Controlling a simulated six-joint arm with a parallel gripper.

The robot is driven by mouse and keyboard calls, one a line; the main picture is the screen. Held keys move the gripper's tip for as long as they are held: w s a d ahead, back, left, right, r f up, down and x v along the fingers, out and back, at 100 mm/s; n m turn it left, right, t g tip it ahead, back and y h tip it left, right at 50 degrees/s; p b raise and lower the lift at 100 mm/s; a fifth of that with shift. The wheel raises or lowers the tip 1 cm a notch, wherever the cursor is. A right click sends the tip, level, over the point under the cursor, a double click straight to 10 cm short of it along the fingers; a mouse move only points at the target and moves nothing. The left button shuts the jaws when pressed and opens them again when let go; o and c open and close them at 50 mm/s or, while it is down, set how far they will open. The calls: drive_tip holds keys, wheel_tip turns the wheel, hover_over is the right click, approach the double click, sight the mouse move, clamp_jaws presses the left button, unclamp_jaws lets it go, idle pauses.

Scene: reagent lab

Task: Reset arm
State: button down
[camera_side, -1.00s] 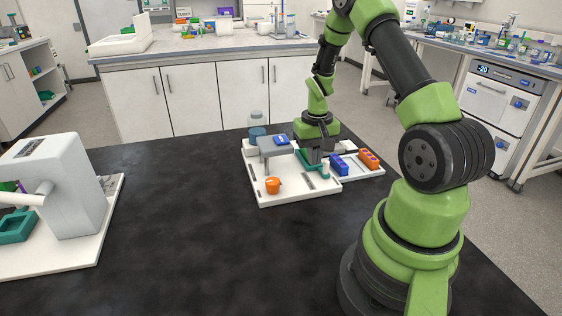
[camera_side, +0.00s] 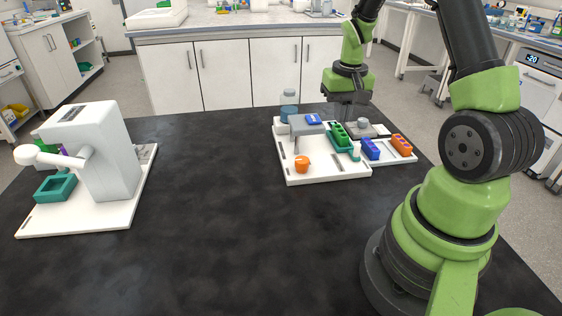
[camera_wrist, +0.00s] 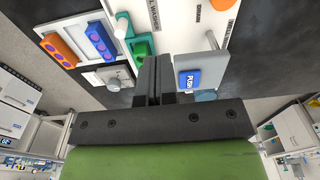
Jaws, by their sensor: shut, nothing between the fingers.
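My gripper (camera_side: 349,109) is above the back part of the white tray board in the side view, pointing down. In the wrist view its two dark fingers (camera_wrist: 153,78) are together with nothing between them. Below it stand a green rack (camera_side: 339,136) in a teal holder, a blue rack (camera_side: 370,149) and an orange rack (camera_side: 401,145). In the wrist view the blue rack (camera_wrist: 97,38) and orange rack (camera_wrist: 60,48) lie at upper left, and the green block (camera_wrist: 142,48) is close beside the fingers.
The white board (camera_side: 325,174) also holds a grey device with a blue push button (camera_wrist: 188,79), and an orange round thing (camera_side: 302,164). A blue-grey bottle (camera_side: 289,110) stands behind it. A white machine (camera_side: 100,150) stands at left. The black table (camera_side: 220,220) between is clear.

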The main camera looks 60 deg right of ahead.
drive_tip(key=s+a+r+n+t, duration=0.1)
drive_tip(key=s+a+r+t, duration=0.1)
drive_tip(key=a+r, duration=0.6)
drive_tip(key=s+a+r+n+t, duration=0.2)
drive_tip(key=a+r+t, duration=0.1)
drive_tip(key=a+r, duration=0.5)
drive_tip(key=s+a+r+n+t+y, duration=0.1)
drive_tip(key=s+a+y, duration=0.1)
drive_tip(key=s+a, duration=0.4)
drive_tip(key=shift+r+n+t, duration=0.3)
drive_tip(key=shift+r, duration=0.1)
